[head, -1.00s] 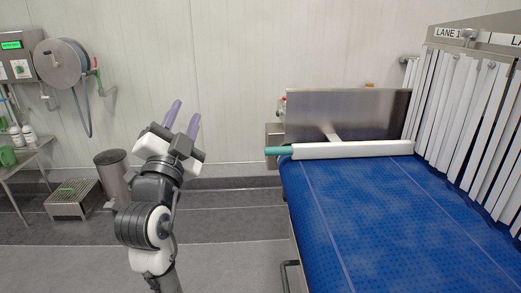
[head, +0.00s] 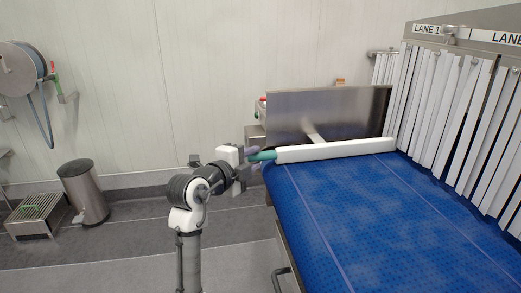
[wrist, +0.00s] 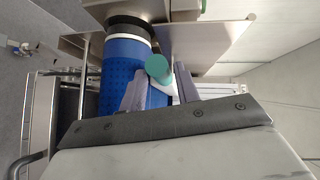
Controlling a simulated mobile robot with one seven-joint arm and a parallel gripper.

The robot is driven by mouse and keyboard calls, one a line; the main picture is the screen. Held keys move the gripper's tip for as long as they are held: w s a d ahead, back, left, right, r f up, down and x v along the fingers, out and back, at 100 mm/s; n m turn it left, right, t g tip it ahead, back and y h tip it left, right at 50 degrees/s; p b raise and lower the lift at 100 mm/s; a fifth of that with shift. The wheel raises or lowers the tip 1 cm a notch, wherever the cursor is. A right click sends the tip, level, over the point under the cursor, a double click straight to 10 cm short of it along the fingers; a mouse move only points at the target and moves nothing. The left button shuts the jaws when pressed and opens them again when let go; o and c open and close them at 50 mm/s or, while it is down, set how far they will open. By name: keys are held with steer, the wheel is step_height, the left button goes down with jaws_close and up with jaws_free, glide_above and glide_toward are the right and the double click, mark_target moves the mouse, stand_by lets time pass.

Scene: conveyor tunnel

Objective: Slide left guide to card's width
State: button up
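The left guide is a long white bar (head: 335,150) lying across the far side of the blue belt, in front of an upright steel plate. A teal handle (head: 265,156) sticks out from its left end. My gripper (head: 255,158) is at that handle, with its lilac fingers open. In the wrist view the round teal handle end (wrist: 158,67) shows between my two spread fingers (wrist: 160,82), with room beside it. I cannot tell whether either finger touches it. I see no card showing a width; only lane signs, including LANE 1 (head: 427,29), are visible.
The blue belt (head: 340,220) is empty and runs under white strip curtains (head: 440,110) at the right. The steel plate (head: 325,115) stands behind the guide. A steel bin (head: 84,192) and a low grated stand (head: 38,215) are at the left, clear of my arm.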

mark_target(261, 155)
steer(key=shift+p+x, duration=0.5)
steer(key=shift+x, duration=1.75)
jaws_close()
